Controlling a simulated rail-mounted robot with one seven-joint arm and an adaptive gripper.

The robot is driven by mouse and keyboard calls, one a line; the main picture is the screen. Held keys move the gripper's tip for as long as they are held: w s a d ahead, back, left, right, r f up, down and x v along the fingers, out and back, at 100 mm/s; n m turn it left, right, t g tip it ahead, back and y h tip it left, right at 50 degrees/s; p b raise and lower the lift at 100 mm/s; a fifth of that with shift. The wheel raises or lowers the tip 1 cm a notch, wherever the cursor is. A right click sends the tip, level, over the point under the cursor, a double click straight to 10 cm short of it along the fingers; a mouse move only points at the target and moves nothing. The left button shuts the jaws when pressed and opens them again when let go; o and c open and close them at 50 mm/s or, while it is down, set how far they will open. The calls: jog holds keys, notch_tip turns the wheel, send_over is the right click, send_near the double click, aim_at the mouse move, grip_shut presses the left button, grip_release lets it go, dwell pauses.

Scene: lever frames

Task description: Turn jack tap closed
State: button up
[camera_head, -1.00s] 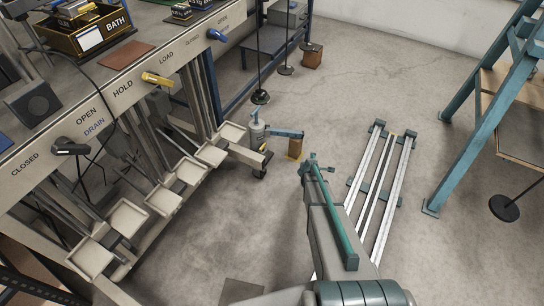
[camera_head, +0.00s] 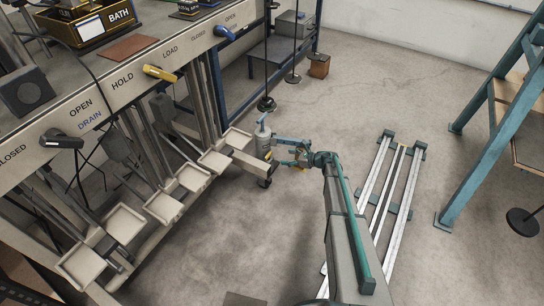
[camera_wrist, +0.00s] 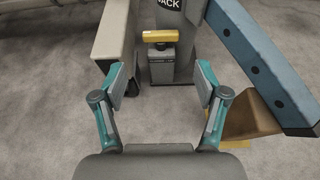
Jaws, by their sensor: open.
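The jack (camera_head: 263,142) is a grey cylinder standing on the floor at the end of the lever frame; its label shows at the top of the wrist view. Its tap (camera_wrist: 160,36) has a short yellow handle lying crosswise above a small grey block (camera_wrist: 161,66) with unreadable lettering. My gripper (camera_wrist: 160,84) is open and empty, its two teal-backed fingers either side of the block in the picture, with the tap a little beyond the fingertips. I see no contact. In the head view my gripper (camera_head: 300,157) is right of the jack, and the tap is hidden or too small to tell.
A pale beam (camera_wrist: 115,35) stands close on the left. Rails (camera_head: 385,195) lie on the floor to the right. The floor below the tap is clear.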

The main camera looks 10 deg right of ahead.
aim_at(269, 155)
jog(key=b+x, duration=0.2)
jog(key=x, duration=0.8)
jog(key=shift+w+a+f, duration=0.1)
jog(key=shift+f, duration=0.05)
jog(key=c, duration=0.9)
jog(key=shift+o, duration=0.2)
jog(key=shift+a+m+t+h+b, duration=0.1)
jog(key=shift+m+t+h+b, duration=0.2)
jog(key=shift+m+b, duration=0.2)
jog(key=shift+m+h, duration=0.3)
jog(key=o, duration=0.9)
jog(key=shift+c, duration=0.2)
